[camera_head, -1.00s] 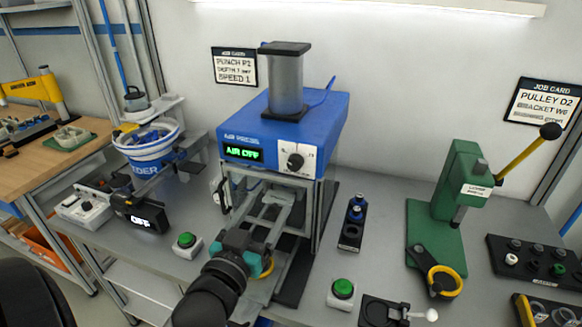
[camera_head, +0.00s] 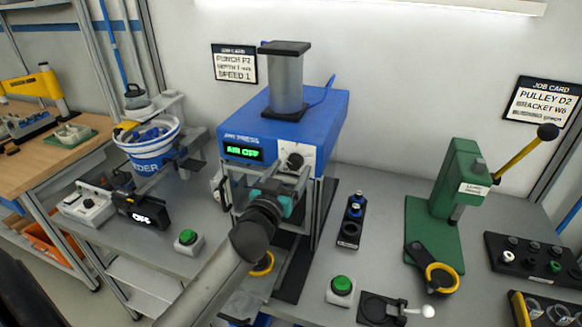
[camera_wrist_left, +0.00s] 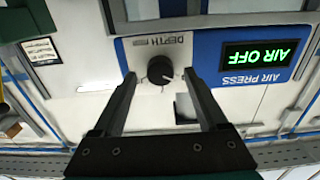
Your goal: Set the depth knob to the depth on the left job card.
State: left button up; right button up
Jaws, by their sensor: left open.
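The left job card (camera_head: 234,65) hangs on the wall behind the press; it reads PUNCH P2, a depth line that looks like 1 mm, and SPEED 1. The blue air press (camera_head: 275,128) has a black depth knob (camera_head: 295,160) on a white plate right of its green AIR OFF display (camera_head: 241,153). My left gripper (camera_head: 286,182) is in front of the press, just below the knob. In the left wrist view, upside down, the knob (camera_wrist_left: 160,70) appears between the open fingertips (camera_wrist_left: 160,86), with gaps on both sides. My right gripper is not in view.
Green buttons (camera_head: 187,237) (camera_head: 341,286) stand either side of the press. A green lever press (camera_head: 452,200) stands right, a feeder bowl (camera_head: 147,140) left. A second job card (camera_head: 540,103) hangs at right. A dark stand with blue pieces (camera_head: 351,222) is right of the press.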

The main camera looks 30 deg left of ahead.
pick_arm(q)
jog(key=shift+w+a, duration=0.15)
jog(key=shift+w, duration=0.4)
jog(key=shift+c, duration=0.2)
grip_shut()
